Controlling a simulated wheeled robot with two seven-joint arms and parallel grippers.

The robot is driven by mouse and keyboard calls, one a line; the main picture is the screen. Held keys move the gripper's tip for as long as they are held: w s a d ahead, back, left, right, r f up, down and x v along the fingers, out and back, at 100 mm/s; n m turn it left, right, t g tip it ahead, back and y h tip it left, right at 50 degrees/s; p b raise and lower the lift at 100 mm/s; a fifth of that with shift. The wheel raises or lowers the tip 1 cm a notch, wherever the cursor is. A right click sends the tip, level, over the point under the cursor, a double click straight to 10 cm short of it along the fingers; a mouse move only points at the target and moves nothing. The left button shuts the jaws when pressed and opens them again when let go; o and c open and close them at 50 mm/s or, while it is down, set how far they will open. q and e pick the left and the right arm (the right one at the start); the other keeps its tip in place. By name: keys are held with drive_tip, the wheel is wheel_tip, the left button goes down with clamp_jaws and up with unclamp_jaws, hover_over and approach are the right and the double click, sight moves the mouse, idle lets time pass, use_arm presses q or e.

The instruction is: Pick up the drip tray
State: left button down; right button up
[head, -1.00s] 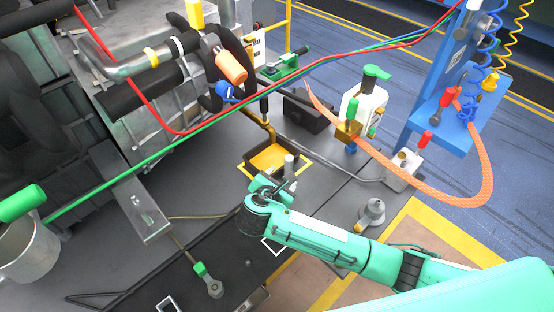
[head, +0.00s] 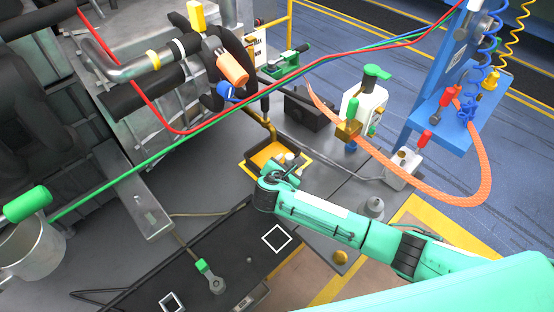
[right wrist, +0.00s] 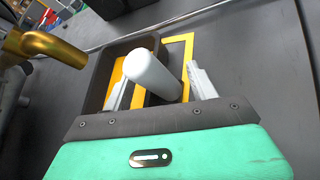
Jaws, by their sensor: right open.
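The drip tray (head: 252,162) is a dark, square-walled tray with an amber bottom or contents. It sits on the grey floor within a yellow outline, under a brass pipe. My right gripper (head: 286,168) is at the tray's near right side and partly covers it. In the right wrist view the tray (right wrist: 97,82) lies just ahead. A white upright cylinder (right wrist: 150,70), apparently its handle, stands between the open fingers of my right gripper (right wrist: 160,88). I cannot tell whether either finger touches it. My left gripper is not in view.
The brass pipe (right wrist: 42,47) hangs close to the tray's left in the right wrist view. A black box (head: 306,110) and a white jug (head: 364,103) stand behind. Red and green hoses (head: 170,132) cross above. A metal bucket (head: 32,250) is at left.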

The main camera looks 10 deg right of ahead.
clamp_jaws()
drive_tip(key=shift+r, duration=0.2)
